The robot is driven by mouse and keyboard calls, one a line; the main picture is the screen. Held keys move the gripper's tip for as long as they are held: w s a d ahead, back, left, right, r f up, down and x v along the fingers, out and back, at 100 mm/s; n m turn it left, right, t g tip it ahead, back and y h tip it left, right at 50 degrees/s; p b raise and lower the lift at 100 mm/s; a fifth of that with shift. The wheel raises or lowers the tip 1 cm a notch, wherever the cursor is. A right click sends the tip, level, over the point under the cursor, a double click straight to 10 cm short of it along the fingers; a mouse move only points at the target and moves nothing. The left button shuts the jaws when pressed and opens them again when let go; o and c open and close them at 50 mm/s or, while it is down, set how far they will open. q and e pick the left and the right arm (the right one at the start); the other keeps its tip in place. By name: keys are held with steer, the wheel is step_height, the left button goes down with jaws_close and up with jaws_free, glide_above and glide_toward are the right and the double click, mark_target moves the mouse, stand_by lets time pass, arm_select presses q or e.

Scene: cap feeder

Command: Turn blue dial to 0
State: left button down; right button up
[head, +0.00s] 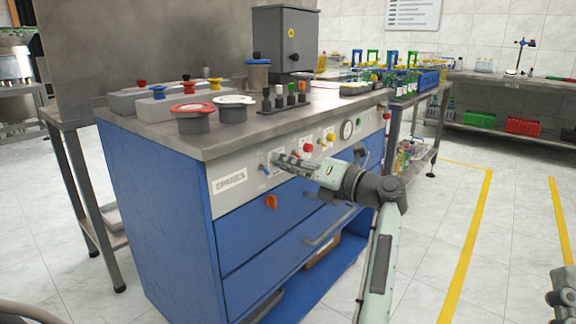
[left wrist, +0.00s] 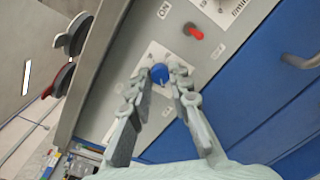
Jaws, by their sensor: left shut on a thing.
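The blue dial (left wrist: 159,74) sits on a white square plate on the grey control panel (head: 232,200). In the left wrist view it lies between the fingertips of my left gripper (left wrist: 165,72), which are shut on its sides. In the head view my left gripper (head: 277,160) reaches the front panel from the right, and a small bit of the blue dial (head: 265,169) shows beside its tips. The dial's scale and pointer are too small or covered to read. A piece of my right arm shows at the lower right edge of the head view; whether its gripper is open is unclear.
A red switch (left wrist: 193,31) sits close to the dial. Drawer handles (head: 330,226) stick out below my left arm.

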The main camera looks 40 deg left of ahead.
arm_select(q)
steer(key=c, duration=1.4)
jaws_free()
steer(key=s+d, duration=0.1)
steer(key=d, duration=1.1)
steer(key=shift+s+r, duration=0.2)
